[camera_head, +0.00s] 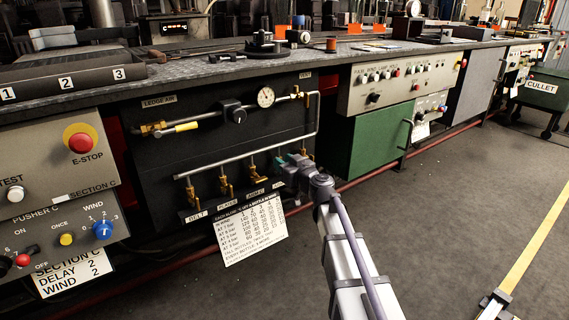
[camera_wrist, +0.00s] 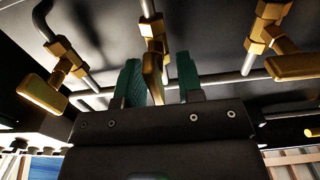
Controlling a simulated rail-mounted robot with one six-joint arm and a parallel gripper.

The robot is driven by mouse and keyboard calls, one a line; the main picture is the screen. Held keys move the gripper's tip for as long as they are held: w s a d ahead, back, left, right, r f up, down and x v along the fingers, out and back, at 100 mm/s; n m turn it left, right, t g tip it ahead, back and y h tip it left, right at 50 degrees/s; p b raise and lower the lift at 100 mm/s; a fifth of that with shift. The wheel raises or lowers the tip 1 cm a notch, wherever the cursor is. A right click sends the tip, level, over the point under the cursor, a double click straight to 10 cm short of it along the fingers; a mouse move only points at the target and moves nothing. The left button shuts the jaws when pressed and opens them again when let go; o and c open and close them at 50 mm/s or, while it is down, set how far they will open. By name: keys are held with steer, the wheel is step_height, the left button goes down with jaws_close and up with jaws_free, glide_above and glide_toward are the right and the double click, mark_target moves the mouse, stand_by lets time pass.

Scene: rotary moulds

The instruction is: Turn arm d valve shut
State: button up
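In the head view, a row of small brass valves (camera_head: 223,182) hangs from a horizontal pipe, above a label strip. In the wrist view, my gripper's green fingers (camera_wrist: 161,85) are open on either side of a brass valve handle (camera_wrist: 152,78). The handle looks closer to the left finger, with a gap to the right finger. Contact cannot be told. The arm D label is not readable.
Neighbouring brass valve handles are close by on the left (camera_wrist: 42,95) and right (camera_wrist: 292,67) in the wrist view. A paper chart (camera_head: 250,228) hangs below the row. A gauge (camera_head: 265,97) and a yellow-handled valve (camera_head: 186,127) are above. The floor (camera_head: 440,220) to the right is open.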

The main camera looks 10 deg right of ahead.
jaws_close()
steer(key=shift+m, duration=0.3)
stand_by(0.4)
steer(key=m, duration=0.4)
steer(key=d+m, duration=0.1)
steer(key=m, duration=0.2)
steer(key=shift+w+f, duration=0.2)
steer(key=shift+f, duration=0.05)
steer(key=m, duration=0.3)
steer(key=f+m+b, duration=0.1)
steer(key=m, duration=0.3)
steer(key=m+b, duration=0.1)
steer(key=m, duration=0.3)
steer(key=shift+w+d+f, duration=0.1)
steer(key=shift+d+f, duration=0.1)
steer(key=shift+d, duration=0.15)
jaws_free()
